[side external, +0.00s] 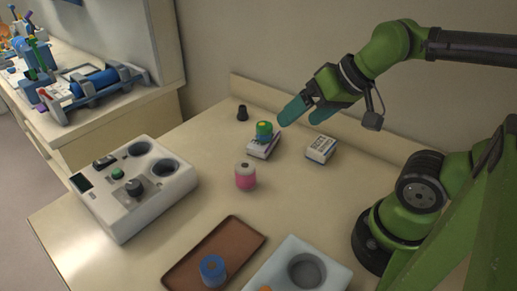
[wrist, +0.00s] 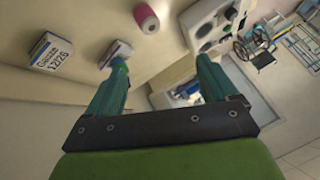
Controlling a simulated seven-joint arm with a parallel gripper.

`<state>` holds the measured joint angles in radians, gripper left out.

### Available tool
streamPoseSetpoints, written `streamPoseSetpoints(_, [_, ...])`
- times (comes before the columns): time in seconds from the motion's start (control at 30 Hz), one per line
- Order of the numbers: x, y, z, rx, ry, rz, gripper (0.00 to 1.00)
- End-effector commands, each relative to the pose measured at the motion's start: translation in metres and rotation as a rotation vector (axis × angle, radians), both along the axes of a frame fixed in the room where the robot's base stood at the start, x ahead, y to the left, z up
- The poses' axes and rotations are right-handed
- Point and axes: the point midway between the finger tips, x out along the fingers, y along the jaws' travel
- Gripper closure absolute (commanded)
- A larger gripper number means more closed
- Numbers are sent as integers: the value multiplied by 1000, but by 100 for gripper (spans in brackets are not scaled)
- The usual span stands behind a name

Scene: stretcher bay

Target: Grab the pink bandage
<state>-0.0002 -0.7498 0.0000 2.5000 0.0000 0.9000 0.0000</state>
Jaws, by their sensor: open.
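The pink bandage (side external: 246,177) is a small upright roll with a pale top, standing on the table in the middle of the side external view. It also shows at the top of the wrist view (wrist: 146,19). My gripper (side external: 291,115) has teal fingers and is raised above the back of the table, behind the pink bandage and apart from it. In the wrist view my gripper (wrist: 160,75) has its fingers spread wide with nothing held between them.
A green roll (side external: 264,129) sits on a small box (side external: 263,146) near my fingers. Another box (side external: 321,149) and a dark cap (side external: 242,113) stand nearby. A white device (side external: 125,205) is left, a brown tray (side external: 190,262) with a blue roll (side external: 213,270) in front, beside a white holder (side external: 330,279).

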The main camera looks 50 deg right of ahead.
Motion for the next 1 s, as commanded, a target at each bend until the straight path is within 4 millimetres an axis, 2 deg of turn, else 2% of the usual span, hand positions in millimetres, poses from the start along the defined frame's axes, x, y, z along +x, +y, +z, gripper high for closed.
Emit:
streamPoseSetpoints(0.13, [4,4,-11,0,52,16,13])
streamPoseSetpoints(0.27, [25,8,-21,-23,147,49,13])
streamPoseSetpoints(0.6, [104,24,-60,-165,461,209,13])
streamPoseSetpoints(0.8, [138,27,-77,-242,574,273,13])
streamPoseSetpoints(0.93, [147,25,-69,-267,585,288,13])
streamPoseSetpoints(1.0, [144,24,-75,-270,598,294,13])
